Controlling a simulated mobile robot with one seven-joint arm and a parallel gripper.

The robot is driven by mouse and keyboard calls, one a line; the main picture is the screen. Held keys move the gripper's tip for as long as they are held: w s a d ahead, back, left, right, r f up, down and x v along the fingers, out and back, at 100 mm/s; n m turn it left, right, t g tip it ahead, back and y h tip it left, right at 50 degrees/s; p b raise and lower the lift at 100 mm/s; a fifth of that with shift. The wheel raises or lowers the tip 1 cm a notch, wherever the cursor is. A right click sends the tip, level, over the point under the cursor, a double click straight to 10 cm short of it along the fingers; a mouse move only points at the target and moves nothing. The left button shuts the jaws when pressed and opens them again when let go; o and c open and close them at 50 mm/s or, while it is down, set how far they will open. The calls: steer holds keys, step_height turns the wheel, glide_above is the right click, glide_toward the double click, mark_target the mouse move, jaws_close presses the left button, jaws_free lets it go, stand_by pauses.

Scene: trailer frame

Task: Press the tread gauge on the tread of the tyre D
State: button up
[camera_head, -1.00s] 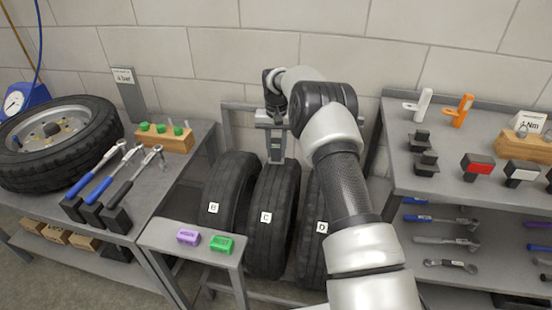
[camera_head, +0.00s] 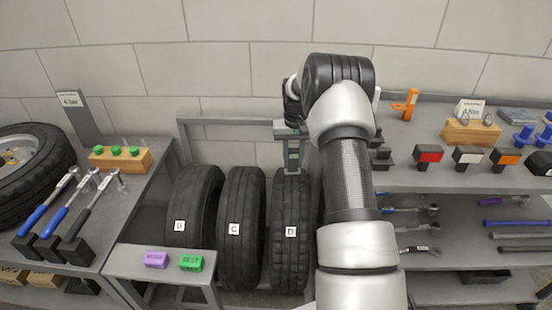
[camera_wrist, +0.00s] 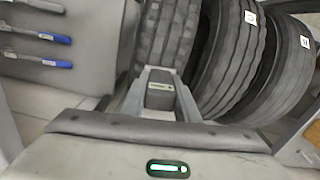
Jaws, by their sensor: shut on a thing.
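Tyre D (camera_head: 290,245) stands upright at the right of a row of three in a rack, its white letter label facing me. My gripper (camera_head: 291,150) is over the top of tyre D, shut on the tread gauge (camera_head: 292,163), a small dark grey block pointing down. In the wrist view my gripper (camera_wrist: 160,92) has a finger on each side of the gauge (camera_wrist: 160,96). There the tread of tyre D (camera_wrist: 167,38) lies just beyond the gauge. I cannot tell whether the gauge touches the tread.
Tyre C (camera_head: 240,255) and tyre B (camera_head: 190,210) stand left of tyre D. A small grey stand (camera_head: 165,266) in front carries a purple block (camera_head: 156,260) and a green block (camera_head: 191,262). A tool shelf (camera_head: 455,212) is on the right, a bench with wrenches on the left.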

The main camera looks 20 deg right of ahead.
mark_target(293, 171)
steer(key=shift+f+b, duration=1.65)
steer(key=shift+f, duration=1.2)
steer(key=shift+f+b, duration=0.35)
steer(key=shift+f, duration=0.4)
stand_by(0.3)
steer(key=shift+r+p, duration=1.8)
steer(key=shift+r, duration=1.3)
